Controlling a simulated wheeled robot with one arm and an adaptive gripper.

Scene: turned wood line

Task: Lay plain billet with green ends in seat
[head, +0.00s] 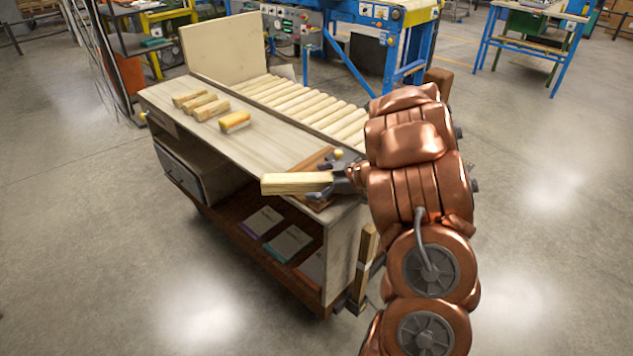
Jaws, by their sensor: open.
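A plain pale billet (292,184) shows in the head view at the near right end of the bench, just left of my gripper (338,180). Its long side faces the camera; I cannot make out green on its ends. My gripper is open, with its dark fingers at the billet's right end; I cannot tell whether they touch it. A brown wooden fixture (313,162), which may be the seat, lies on the bench behind the billet. The billet and gripper hide part of it.
Several other billets lie on the bench top (165,92) to the left, one with an orange side (235,122). A row of pale rollers or slats (300,104) runs along the back. Shelves below hold booklets (262,222).

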